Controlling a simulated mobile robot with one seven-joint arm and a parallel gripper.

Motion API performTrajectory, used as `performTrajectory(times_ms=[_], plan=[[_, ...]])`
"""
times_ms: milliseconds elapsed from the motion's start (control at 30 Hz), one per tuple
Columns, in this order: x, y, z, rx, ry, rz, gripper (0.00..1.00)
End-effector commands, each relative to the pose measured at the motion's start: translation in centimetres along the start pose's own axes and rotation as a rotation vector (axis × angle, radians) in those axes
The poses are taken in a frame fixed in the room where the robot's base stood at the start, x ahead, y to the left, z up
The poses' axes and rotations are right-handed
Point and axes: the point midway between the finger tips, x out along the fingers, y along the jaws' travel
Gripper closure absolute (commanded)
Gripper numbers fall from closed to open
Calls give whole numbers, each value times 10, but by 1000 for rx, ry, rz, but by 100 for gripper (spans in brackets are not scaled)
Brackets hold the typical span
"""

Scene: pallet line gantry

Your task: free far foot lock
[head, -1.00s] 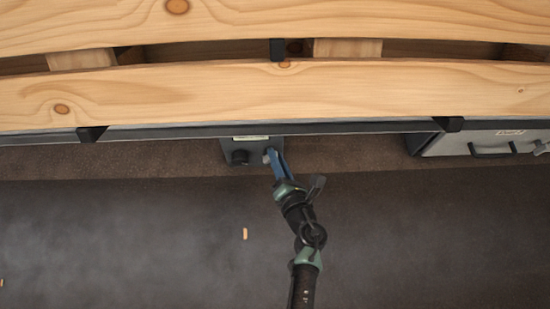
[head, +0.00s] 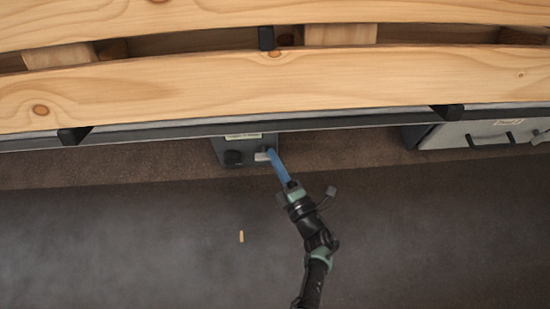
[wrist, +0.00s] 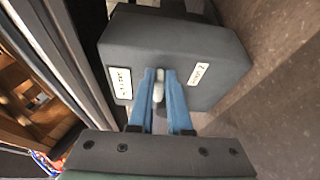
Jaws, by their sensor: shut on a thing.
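In the wrist view the box (wrist: 215,50) fills the middle and bears two white labels, too blurred to read surely. There my gripper (wrist: 159,85) is shut on the pale lever (wrist: 158,92), one finger on each side. The fingers hide part of the lever and box face.
A curved wooden pallet (head: 200,85) spans the view above the box, resting over a dark rail (head: 340,125). A grey cabinet with black handles (head: 450,138) stands at the right. The dark floor (head: 120,235) is clear but for a small orange chip (head: 241,236).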

Motion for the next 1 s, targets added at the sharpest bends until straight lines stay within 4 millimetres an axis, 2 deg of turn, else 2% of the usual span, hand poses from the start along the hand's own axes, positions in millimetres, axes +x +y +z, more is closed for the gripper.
performTrajectory(times_ms=[667,700,833,1000], plan=[[1,-1,-2,55,6,23,100],[1,-1,-2,55,6,23,78],[0,-2,-2,55,5,22,55],[0,-2,-1,54,3,22,53]])
